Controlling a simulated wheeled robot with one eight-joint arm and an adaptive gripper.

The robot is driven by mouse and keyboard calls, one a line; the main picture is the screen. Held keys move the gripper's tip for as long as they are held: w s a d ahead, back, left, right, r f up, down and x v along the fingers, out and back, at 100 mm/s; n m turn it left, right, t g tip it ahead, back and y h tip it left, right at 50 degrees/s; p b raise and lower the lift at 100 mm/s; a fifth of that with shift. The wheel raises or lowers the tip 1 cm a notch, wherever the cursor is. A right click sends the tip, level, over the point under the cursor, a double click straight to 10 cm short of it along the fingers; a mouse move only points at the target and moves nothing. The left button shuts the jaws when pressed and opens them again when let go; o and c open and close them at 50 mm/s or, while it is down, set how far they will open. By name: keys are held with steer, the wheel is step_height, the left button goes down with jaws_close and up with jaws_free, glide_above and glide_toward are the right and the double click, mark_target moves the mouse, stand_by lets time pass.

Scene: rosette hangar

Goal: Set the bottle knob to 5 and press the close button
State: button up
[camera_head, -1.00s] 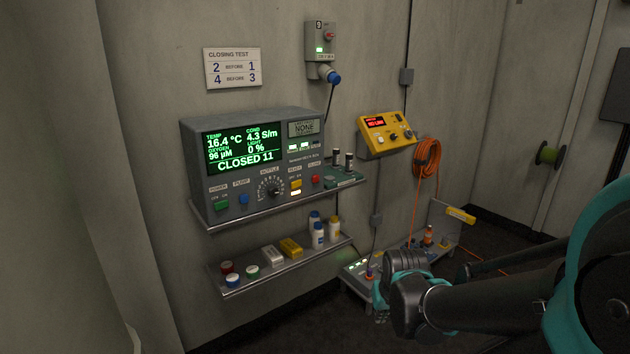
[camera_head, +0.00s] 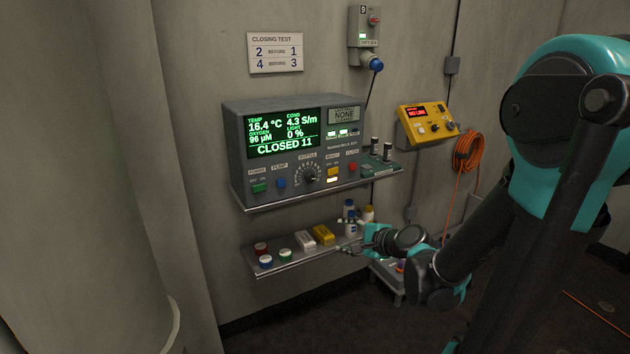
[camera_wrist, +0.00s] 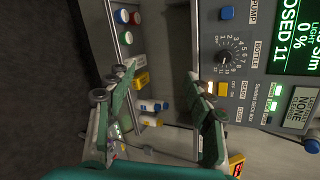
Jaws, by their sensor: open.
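The grey deck box (camera_head: 238,130) stands on the upper wall shelf, its green screen reading CLOSED 11. The bottle knob (camera_head: 311,175) is a dark round dial with a ring of numbers; it also shows in the wrist view (camera_wrist: 226,57). I cannot tell its setting. The red close button (camera_head: 352,167) is at the right of the control row; the wrist view shows its label, but my finger seems to cover the button. My gripper (camera_head: 350,243) is open and empty near the lower shelf, below and right of the knob. Its spread fingers show in the wrist view (camera_wrist: 160,80).
The lower shelf (camera_head: 285,263) holds capped jars, a white box, a yellow box (camera_head: 323,234) and bottles (camera_head: 351,225) close to my gripper. A yellow wall box (camera_head: 428,122) and orange cable (camera_head: 467,157) are to the right. Space before the panel looks clear.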

steer(key=w+a+r+m+t+y, duration=0.25)
steer(key=w+r+m, duration=0.2)
steer(key=m, duration=0.25)
steer(key=m+t+h, duration=0.1)
steer(key=m+t, duration=0.2)
steer(key=m, duration=0.5)
glide_toward(311, 178)
steer(key=x, duration=0.8)
steer(key=shift+w+a, duration=0.1)
steer(key=shift+w, duration=0.15)
steer(key=c, duration=1.2)
steer(key=shift+o, duration=0.2)
steer(key=shift+n, duration=0.3)
